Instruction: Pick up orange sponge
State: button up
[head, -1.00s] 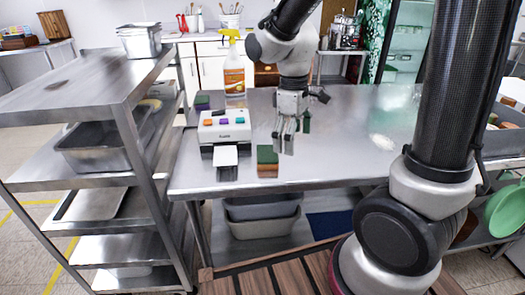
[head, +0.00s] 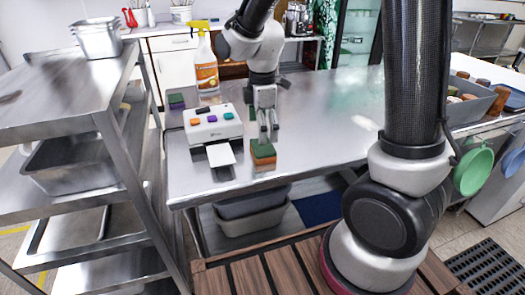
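The orange sponge (head: 264,161) lies on the steel table near its front edge, its dark green top face up and its orange-brown side toward me. My gripper (head: 268,134) points down just above and behind the sponge's far edge in the picture. Its two fingers show a narrow gap with nothing held between them. I cannot tell whether a fingertip touches the sponge.
A white device with coloured buttons (head: 212,127) and a white plate in front stands left of the sponge. A steel shelf rack (head: 130,160) is at left.

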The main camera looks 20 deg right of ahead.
aim_at(263, 146)
jog(key=f, duration=0.7)
jog(key=shift+w+d, duration=0.1)
jog(key=shift+w, duration=0.15)
jog(key=shift+c, duration=0.2)
jog(key=c, duration=0.5)
